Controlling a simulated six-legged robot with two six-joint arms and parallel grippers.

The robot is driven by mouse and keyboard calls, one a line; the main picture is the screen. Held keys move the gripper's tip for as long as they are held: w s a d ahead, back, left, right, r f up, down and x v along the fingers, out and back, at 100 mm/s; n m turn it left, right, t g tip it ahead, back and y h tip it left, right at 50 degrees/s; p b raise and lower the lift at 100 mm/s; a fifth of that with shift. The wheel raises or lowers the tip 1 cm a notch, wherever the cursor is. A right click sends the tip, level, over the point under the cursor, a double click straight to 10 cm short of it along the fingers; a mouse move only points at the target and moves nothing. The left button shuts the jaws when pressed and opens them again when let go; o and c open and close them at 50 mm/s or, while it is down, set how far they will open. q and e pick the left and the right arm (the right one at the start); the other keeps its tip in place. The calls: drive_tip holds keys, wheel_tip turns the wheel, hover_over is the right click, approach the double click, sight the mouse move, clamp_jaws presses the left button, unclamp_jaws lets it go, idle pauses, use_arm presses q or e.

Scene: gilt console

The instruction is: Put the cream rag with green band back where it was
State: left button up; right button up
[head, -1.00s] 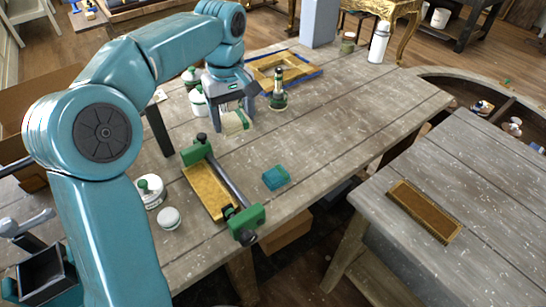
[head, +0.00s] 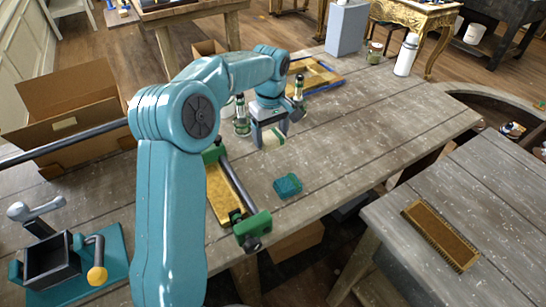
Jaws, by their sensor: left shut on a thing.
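My left gripper (head: 271,132) is shut on the cream rag with green band (head: 274,139). It holds the rag over the grey wooden table (head: 370,115), beyond the folded teal cloth (head: 288,186) and to the right of the green clamp (head: 253,230). I cannot tell whether the rag touches the tabletop. The gripper fingers hide part of the rag. My right gripper is not in view.
A green-and-white bottle (head: 241,118) stands left of the gripper, and a dark green bottle (head: 298,92) behind it. A brush (head: 440,234) lies on the right table. The table's right half is mostly clear.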

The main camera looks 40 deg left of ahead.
sight(271, 136)
use_arm(q)
wheel_tip(271, 136, down, 8)
drive_tip(key=shift+r+p, duration=0.1)
drive_tip(key=shift+p, duration=0.3)
drive_tip(key=shift+f, duration=0.5)
drive_tip(key=o, duration=0.9)
drive_tip(key=shift+f, duration=0.15)
drive_tip(key=shift+o, duration=0.2)
wheel_tip(271, 136, up, 12)
drive_tip(key=shift+b, duration=0.4)
drive_tip(key=shift+r, duration=0.25)
